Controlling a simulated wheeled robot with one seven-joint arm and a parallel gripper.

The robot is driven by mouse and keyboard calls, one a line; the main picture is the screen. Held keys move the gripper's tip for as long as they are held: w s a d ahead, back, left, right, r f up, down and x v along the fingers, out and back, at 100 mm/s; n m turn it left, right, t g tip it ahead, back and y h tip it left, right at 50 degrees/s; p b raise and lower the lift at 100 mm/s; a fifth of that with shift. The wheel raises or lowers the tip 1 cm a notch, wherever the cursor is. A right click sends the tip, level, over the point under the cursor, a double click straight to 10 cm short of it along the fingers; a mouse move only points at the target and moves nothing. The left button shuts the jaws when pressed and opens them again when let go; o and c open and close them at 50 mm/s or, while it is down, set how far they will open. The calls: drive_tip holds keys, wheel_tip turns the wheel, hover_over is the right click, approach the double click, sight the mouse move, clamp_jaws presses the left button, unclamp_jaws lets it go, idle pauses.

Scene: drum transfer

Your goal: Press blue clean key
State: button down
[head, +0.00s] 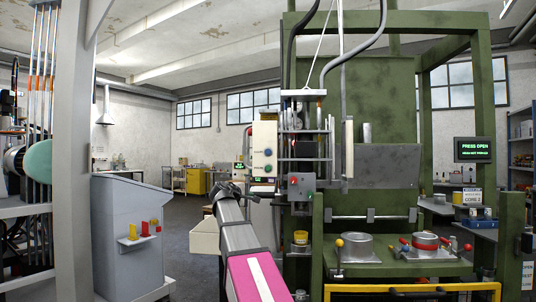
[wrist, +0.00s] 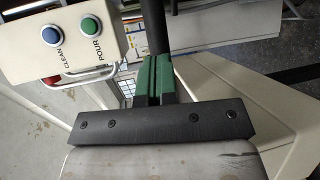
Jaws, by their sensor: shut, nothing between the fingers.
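The blue clean key (wrist: 51,36) is a round blue button in a metal ring on a cream control box (wrist: 95,35), at the upper left of the wrist view, with CLEAN printed by it. A green key (wrist: 89,26) marked POUR sits beside it. In the head view the blue key (head: 268,152) is on the upright cream box (head: 262,135) left of the green press. My gripper (wrist: 154,62) is shut and empty, its green fingers together. In the wrist view the fingertips are right of and below both keys, apart from them.
A metal handle bar (wrist: 85,75) runs along the box edge near my fingers, with a red button (wrist: 52,80) partly behind it. The green press frame (head: 400,110) stands right, with a screen (head: 475,149) reading PRESS OPEN. A grey console (head: 128,240) stands left.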

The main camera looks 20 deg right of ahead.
sight(268, 152)
idle(0.7)
drive_tip(key=d+m+y, duration=0.1)
drive_tip(key=y, duration=0.1)
drive_tip(key=w+d+m+y, duration=0.1)
drive_tip(key=m+y, duration=0.1)
drive_tip(key=w+d+m+y, duration=0.1)
drive_tip(key=d+y, duration=0.1)
drive_tip(key=shift+w+d+r+m+t, duration=0.1)
drive_tip(key=shift+w+r+m+t, duration=0.05)
drive_tip(key=shift+r+m+t, duration=0.15)
drive_tip(key=s+d+r+m+t+y, duration=0.1)
drive_tip(key=d+r+m+t+y, duration=0.1)
drive_tip(key=r+y, duration=0.4)
drive_tip(key=s+d+r+m+t+y, duration=0.1)
drive_tip(key=r+m+y, duration=0.4)
drive_tip(key=r, duration=0.6)
drive_tip(key=shift+d+r+m+t+y, duration=0.35)
drive_tip(key=shift+d+t+y, duration=0.1)
drive_tip(key=shift+t, duration=0.75)
drive_tip(key=shift+w, duration=0.15)
drive_tip(key=shift+w+d, duration=0.65)
drive_tip(key=shift+w, duration=0.65)
drive_tip(key=shift+w+d, duration=0.7)
drive_tip(key=shift+w, duration=0.55)
drive_tip(key=shift+w+d, duration=0.65)
drive_tip(key=shift+w, duration=0.65)
drive_tip(key=shift+w, duration=0.2)
